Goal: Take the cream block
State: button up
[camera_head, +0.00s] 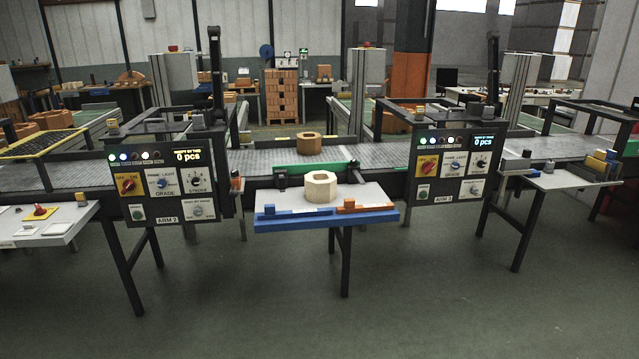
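A cream block (320,192) with a hexagon-like outline and a hole through its top sits on the small white table (370,192) at the middle of the head view. It stands upright and apart from the other things on that table. My gripper and arm do not show in this view.
Blue pieces (269,209) and an orange piece (349,204) lie along the table's blue front edge. A tan block (309,143) sits on the conveyor (260,160) behind. Control panels (170,182) and (452,167) flank the table. The floor in front is clear.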

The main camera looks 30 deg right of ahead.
aim_at(321, 186)
jog(key=i, duration=1.05)
jog(key=u, duration=0.35)
